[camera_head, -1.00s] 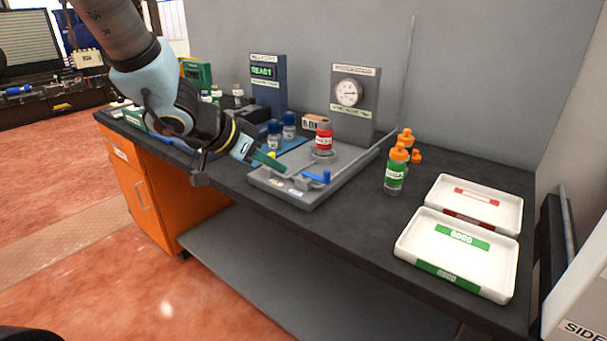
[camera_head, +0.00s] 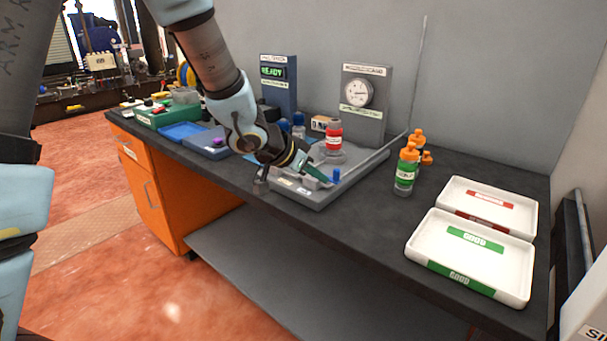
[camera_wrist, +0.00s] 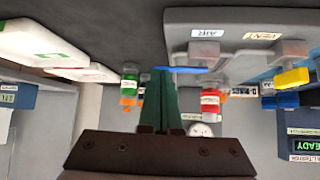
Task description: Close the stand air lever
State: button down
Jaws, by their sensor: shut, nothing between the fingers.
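The stand (camera_head: 310,194) is a grey plate on the bench with a red-labelled bottle (camera_head: 333,139) standing on it. Its blue air lever (camera_head: 336,175) is at the front right corner; in the wrist view the lever (camera_wrist: 182,69) is a blue bar lying crosswise by the AIR label (camera_wrist: 207,32). A yellow lever (camera_wrist: 291,78) sits by the VENT label (camera_wrist: 262,36). My gripper (camera_head: 327,183) is shut and empty, its green fingertips (camera_wrist: 164,76) right at the blue lever's end. I cannot tell whether they touch. My fingers may hide part of the lever in the head view.
A green bottle with an orange cap (camera_head: 405,170) stands right of the stand. White trays (camera_head: 411,240) lie farther right. A gauge panel (camera_head: 362,103) and a READY display (camera_head: 279,85) stand behind. The bench front between stand and trays is clear.

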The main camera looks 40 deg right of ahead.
jog(key=shift+d, duration=0.95)
jog(key=shift+d+f+b, duration=0.1)
jog(key=shift+b, duration=0.4)
